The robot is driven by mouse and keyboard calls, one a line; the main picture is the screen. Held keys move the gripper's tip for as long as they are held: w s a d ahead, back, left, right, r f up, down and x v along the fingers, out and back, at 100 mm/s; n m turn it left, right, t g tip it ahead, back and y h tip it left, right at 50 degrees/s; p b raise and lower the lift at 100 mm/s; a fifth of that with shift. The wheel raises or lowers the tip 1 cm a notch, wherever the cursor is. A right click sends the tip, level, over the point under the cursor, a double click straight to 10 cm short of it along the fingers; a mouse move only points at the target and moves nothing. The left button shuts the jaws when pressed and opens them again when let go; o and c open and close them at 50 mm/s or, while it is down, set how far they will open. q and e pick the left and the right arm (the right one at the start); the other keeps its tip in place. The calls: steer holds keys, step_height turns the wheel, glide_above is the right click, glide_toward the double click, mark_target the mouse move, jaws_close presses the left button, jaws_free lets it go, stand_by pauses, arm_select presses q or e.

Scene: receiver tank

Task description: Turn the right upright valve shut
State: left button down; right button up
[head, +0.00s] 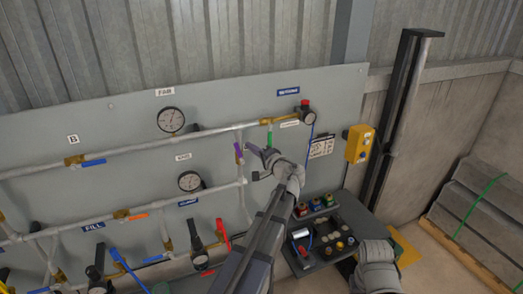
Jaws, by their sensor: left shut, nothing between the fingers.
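A valve with a purple lever (238,152) sits on the upright pipe (243,190) at the right of the panel. Its lever stands nearly in line with the pipe. A green lever (270,137) stands upright just right of it, under the top pipe's end. I cannot tell for sure which of these is the named valve. My left gripper (254,151) is shut and empty, just right of the purple lever and below the green one, seemingly apart from both. My right gripper is out of view.
Gauges (171,120), pipes and further levers, such as a red one (222,232), cover the grey panel (110,120). A yellow box (359,144) hangs at its right. A dark tray (330,238) of small parts stands below, by a black post (395,120).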

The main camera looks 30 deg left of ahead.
mark_target(237, 149)
arm_select(q)
steer(key=shift+s+a+f, duration=0.2)
steer(key=shift+s+a, duration=0.3)
steer(key=shift+s, duration=0.1)
steer(key=shift+s+a+n+p, duration=0.35)
steer(key=shift+s+n, duration=0.1)
steer(key=shift+n, duration=0.35)
steer(key=shift+s+a+n+h+p, duration=0.45)
steer(key=shift+s+n+h, duration=0.15)
steer(key=shift+n, duration=0.3)
steer(key=s+a+f+n+t+h+b, duration=0.1)
steer(key=s+a+f+n+h, duration=0.1)
steer(key=n, duration=0.6)
steer(key=shift+s+a+f+t+h+b, duration=0.35)
steer(key=shift+s+a+f, duration=0.3)
steer(key=shift+s+f, duration=0.3)
steer(key=shift+a+f, duration=0.1)
steer(key=shift+f, duration=0.05)
